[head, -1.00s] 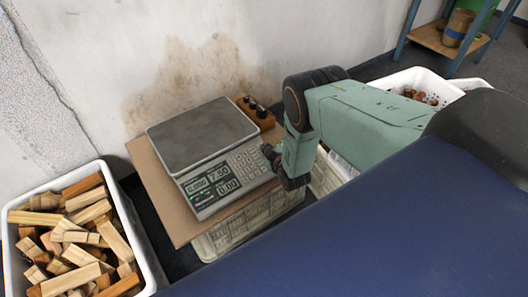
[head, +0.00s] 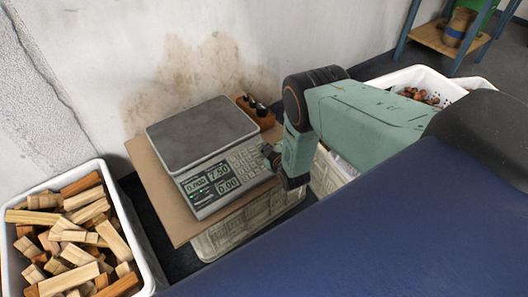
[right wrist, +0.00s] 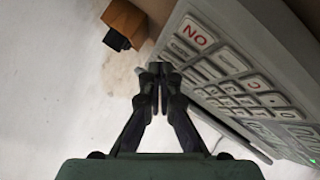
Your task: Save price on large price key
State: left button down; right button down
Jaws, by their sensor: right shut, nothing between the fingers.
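The weighing scale (head: 196,134) has a grey flat pan with nothing on it. Its display (head: 211,180) shows 7.50 and 0.00; the other readout is too small to read surely. The keypad (head: 248,163) is at the right of the display. My right gripper (head: 267,151) is at the keypad's right edge, and its fingers are shut and empty. In the right wrist view the fingertips (right wrist: 160,71) are over or beside the keys (right wrist: 240,88), near a key with red letters (right wrist: 196,34). I cannot tell whether they touch a key. My left gripper is not in view.
The scale stands on a brown board (head: 150,180) over a white crate (head: 212,244). A wooden block with dark knobs (head: 252,112) is behind it. A crate of wood pieces (head: 140,250) is at left. A crate with chestnuts (head: 455,90) is at back right. The wall is close behind.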

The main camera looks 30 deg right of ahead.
jog(key=shift+w+f+b, duration=0.1)
jog(key=shift+f+b, duration=0.2)
jog(key=shift+b, duration=0.1)
dwell(0.7)
jog(key=shift+r, duration=0.15)
jog(key=shift+s+r+p, duration=0.3)
jog(key=shift+r+p, duration=0.3)
jog(key=shift+p, duration=0.2)
jog(key=r+p, duration=0.1)
jog(key=s+r+p, duration=0.1)
jog(key=r+p, duration=0.2)
jog(key=p, duration=0.1)
jog(key=shift+s+d+r, duration=0.1)
jog(key=shift+s+r, duration=0.15)
jog(key=shift+r, duration=0.15)
jog(key=shift+f, duration=0.1)
dwell(1.6)
